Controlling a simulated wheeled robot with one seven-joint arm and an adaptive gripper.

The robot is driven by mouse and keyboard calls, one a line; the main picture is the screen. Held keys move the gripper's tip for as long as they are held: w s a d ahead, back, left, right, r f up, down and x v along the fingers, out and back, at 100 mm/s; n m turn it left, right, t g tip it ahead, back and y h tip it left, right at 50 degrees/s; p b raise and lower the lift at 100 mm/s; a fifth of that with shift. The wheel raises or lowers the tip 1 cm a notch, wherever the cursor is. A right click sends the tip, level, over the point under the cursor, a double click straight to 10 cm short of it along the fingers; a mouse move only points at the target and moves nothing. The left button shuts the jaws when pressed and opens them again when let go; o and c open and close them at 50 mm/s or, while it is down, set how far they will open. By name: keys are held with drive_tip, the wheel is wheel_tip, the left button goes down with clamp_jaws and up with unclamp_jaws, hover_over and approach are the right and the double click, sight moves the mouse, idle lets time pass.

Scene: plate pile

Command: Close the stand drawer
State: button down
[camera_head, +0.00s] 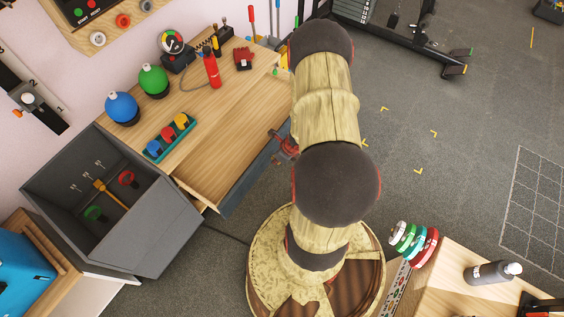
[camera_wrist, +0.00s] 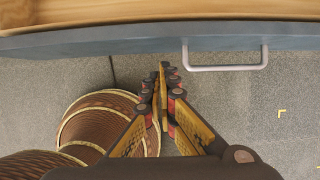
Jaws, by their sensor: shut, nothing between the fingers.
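The stand drawer (camera_head: 233,178) is pulled out from the wooden stand (camera_head: 208,101), with its wooden inside showing. Its blue-grey front (camera_wrist: 100,41) runs across the top of the wrist view. A pale metal handle (camera_wrist: 225,67) sticks out from that front, to the right of my gripper (camera_wrist: 163,68). My gripper is shut and empty, and its fingertips are close to the drawer front, left of the handle. I cannot tell whether they touch it. In the head view my arm hides most of the gripper, and only a reddish part of it shows beside the drawer front.
On the stand top are a blue ball-shaped item (camera_head: 122,108), a green one (camera_head: 153,80), a red bottle (camera_head: 211,70) and a teal tray (camera_head: 169,140). A grey open bin (camera_head: 165,235) stands close left of the drawer. A wooden table (camera_head: 450,285) is at lower right.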

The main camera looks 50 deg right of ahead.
drive_tip(key=shift+w+a+r, duration=0.1)
drive_tip(key=shift+w, duration=1.05)
